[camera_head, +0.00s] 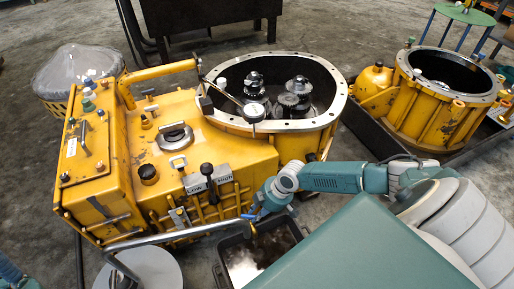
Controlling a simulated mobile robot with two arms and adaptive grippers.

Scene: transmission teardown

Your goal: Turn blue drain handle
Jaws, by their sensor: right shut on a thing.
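The yellow transmission housing (225,150) stands in the middle of the view with its round end open. A small blue handle (248,216) shows low on its front side, just above a black drain pan (229,256). My right gripper (261,208) reaches in from the right and is shut at the blue handle. Its fingers and the handle overlap, so the exact grip is too small to make out.
A curved metal pipe (180,236) runs across the housing's front, left of the pan. A second yellow housing (425,110) sits in a dark tray at the right. A covered part (75,70) stands at the back left. Open floor (35,140) lies at the left.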

